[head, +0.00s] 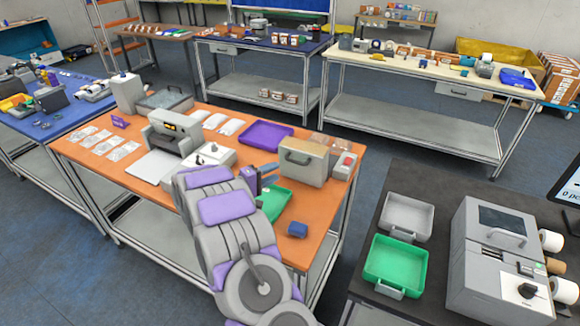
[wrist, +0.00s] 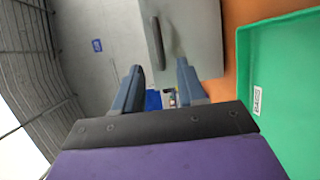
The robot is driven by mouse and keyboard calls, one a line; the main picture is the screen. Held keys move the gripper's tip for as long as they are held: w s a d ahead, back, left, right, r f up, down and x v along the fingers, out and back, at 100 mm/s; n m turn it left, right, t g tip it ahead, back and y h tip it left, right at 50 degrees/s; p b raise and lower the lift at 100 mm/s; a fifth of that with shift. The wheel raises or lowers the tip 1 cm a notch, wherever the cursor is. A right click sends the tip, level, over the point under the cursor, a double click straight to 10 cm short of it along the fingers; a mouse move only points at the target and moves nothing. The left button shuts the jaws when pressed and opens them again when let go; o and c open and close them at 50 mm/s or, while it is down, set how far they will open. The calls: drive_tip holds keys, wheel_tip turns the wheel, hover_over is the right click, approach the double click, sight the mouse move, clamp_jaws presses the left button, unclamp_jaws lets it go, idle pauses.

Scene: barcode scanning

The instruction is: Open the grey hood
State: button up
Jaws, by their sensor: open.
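The grey hood (head: 302,164) is a beige-grey box with a bar handle (head: 299,157) on its front, at the right of the orange table. It looks closed. In the wrist view the hood (wrist: 198,38) fills the top middle, with its handle (wrist: 156,42) standing out along its left edge. My gripper (head: 269,176) is just left of the hood in the head view, over the green tray. In the wrist view my gripper (wrist: 159,86) has its two blue-grey fingers apart with nothing between them. The handle lies beyond the fingertips, apart from them.
A green tray (head: 275,203) lies below my gripper; its wall shows in the wrist view (wrist: 248,85). A box with a red button (head: 344,165) stands right of the hood. A purple tray (head: 266,134) lies behind. A small blue block (head: 297,230) is near the table's front edge.

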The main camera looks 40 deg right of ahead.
drive_tip(key=d, duration=0.8)
drive_tip(key=shift+d+f+b, duration=0.3)
drive_tip(key=shift+f+b, duration=0.15)
drive_tip(key=shift+c, duration=0.3)
clamp_jaws()
drive_tip(key=shift+f, duration=0.1)
